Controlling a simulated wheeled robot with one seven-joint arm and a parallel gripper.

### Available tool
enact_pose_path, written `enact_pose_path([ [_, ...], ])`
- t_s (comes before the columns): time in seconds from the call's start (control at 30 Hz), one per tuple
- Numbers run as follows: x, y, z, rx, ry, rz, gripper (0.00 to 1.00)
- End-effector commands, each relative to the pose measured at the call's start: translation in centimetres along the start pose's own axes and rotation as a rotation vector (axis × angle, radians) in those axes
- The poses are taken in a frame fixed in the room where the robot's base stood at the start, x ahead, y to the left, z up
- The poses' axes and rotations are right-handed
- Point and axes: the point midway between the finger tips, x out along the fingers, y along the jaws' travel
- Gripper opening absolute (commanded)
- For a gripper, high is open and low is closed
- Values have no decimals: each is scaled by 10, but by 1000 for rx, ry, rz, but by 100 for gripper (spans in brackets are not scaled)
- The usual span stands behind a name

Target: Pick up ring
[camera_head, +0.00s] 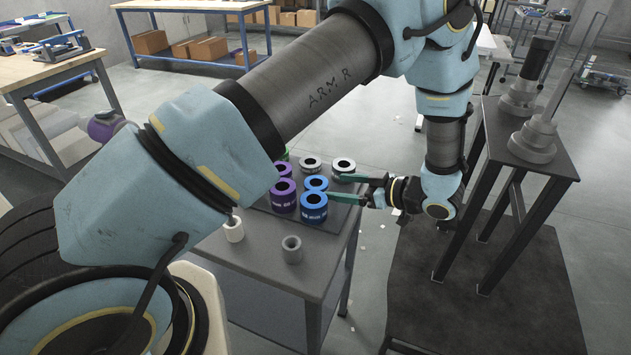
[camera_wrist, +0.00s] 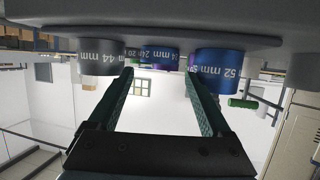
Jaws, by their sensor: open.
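Several rings stand on a dark board on the grey table in the head view: two purple rings (camera_head: 284,196), two blue rings (camera_head: 314,208), and two grey-white rings (camera_head: 343,166). A green one is mostly hidden behind my arm. My gripper (camera_head: 336,187) is open at the right side of the group, its green fingers pointing left. In the wrist view, which appears upside down, my gripper (camera_wrist: 160,76) has nothing between its fingers. A grey ring marked 44 mm (camera_wrist: 102,58) is to the left, a blue ring marked 52 mm (camera_wrist: 216,70) to the right, with smaller-looking rings between and beyond.
The grey table (camera_head: 255,259) also carries a white cylinder (camera_head: 233,230) and a grey cylinder (camera_head: 292,249) near its front. A dark stand (camera_head: 545,168) with stepped grey columns is at the right. A workbench (camera_head: 50,68) is at the back left. Open floor lies behind the table.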

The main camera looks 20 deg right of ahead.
Motion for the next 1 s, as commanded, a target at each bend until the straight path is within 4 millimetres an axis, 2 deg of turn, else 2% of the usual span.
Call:
enact_pose_path([
  [0.27,22,0,-3,3,2,-2,84],
  [0.53,59,1,-1,3,1,-2,84],
  [0.83,65,1,2,1,0,0,84],
  [1.0,65,1,2,1,0,0,66],
])
